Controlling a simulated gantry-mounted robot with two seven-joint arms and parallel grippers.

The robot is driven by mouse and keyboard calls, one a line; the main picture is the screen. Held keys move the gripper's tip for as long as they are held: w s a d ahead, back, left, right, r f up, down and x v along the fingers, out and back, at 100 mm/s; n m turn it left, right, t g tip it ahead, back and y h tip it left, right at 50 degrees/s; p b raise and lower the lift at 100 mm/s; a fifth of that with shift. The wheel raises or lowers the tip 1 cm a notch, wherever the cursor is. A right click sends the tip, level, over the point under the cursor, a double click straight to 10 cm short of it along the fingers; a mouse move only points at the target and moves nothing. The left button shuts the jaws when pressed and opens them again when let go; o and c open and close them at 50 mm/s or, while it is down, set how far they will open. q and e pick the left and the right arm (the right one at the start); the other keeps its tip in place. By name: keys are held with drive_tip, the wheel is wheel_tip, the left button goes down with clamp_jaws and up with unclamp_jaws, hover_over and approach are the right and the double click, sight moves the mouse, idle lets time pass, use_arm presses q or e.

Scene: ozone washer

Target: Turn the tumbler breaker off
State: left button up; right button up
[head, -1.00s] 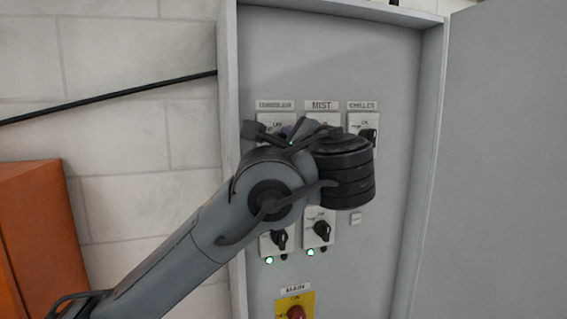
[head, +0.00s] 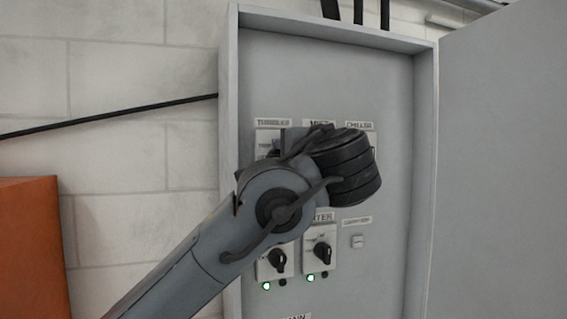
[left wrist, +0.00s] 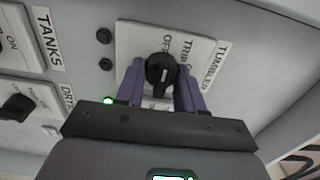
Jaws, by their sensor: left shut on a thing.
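The tumbler breaker is a white plate (left wrist: 200,50) with a black rotary knob (left wrist: 161,72), beside a TUMBLER label (left wrist: 216,66) in the left wrist view. My left gripper (left wrist: 160,73) has its purple fingers on both sides of the knob and is shut on it. The plate's lower part, with its lettering, is partly covered by the gripper. In the head view the TUMBLER label (head: 273,123) is at the top left of the panel. My left wrist covers most of the breaker there. My right gripper is in neither view.
Other breakers with black knobs sit below (head: 319,248), with lit green lamps (head: 310,278) under them. The grey cabinet frame (head: 229,100) rises on the left and its open door (head: 500,150) stands on the right. An orange box (head: 32,240) is at the left.

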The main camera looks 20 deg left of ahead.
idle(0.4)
use_arm(q)
drive_tip(key=o, duration=1)
drive_tip(key=shift+c, duration=0.2)
